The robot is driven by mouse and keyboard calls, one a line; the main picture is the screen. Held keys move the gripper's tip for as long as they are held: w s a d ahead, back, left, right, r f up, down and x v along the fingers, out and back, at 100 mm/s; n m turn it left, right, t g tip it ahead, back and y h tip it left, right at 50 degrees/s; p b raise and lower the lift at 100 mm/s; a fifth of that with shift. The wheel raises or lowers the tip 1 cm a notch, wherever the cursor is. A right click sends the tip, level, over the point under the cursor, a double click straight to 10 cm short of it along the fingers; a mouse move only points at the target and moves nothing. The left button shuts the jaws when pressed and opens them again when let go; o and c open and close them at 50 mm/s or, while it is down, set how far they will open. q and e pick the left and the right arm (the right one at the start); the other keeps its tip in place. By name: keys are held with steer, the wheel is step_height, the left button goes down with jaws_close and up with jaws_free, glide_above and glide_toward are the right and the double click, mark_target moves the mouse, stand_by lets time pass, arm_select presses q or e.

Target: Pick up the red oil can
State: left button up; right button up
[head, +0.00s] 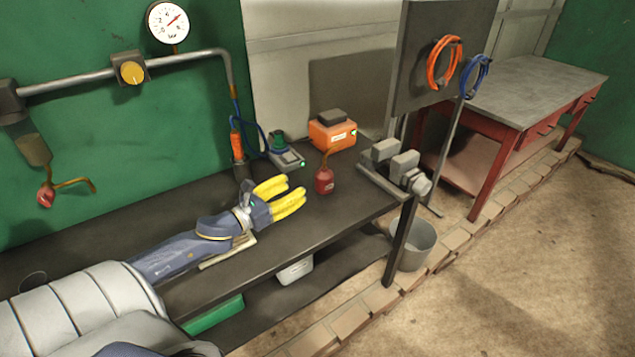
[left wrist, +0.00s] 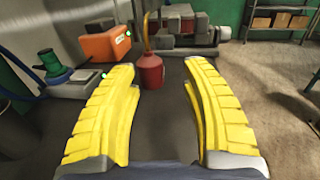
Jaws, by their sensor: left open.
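The red oil can (head: 325,181), with a thin orange-brown spout, stands upright on the dark workbench (head: 300,229). My left gripper (head: 296,190), with yellow fingers, is open and empty just left of the can, pointing toward it. In the left wrist view the can (left wrist: 150,72) stands beyond the fingertips, seen in the gap between the two yellow fingers (left wrist: 162,75), nearer the left one. The can looks clear of both fingers. My right gripper is not seen in either view.
Behind the can is an orange box (head: 332,134). A green-topped device (head: 284,155) stands left of it, and a grey vise-like machine (head: 398,167) sits at the bench's right end. A metal bucket (head: 414,245) is on the floor.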

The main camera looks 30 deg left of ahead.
mark_target(325, 168)
arm_select(q)
steer(key=shift+y, duration=0.4)
steer(key=shift+w+d+f, duration=0.15)
steer(key=shift+w, duration=3.9)
steer(key=shift+w+d+f, duration=0.1)
steer(key=shift+w+d, duration=0.05)
steer(key=shift+w, duration=3.85)
steer(key=c, duration=1)
jaws_close()
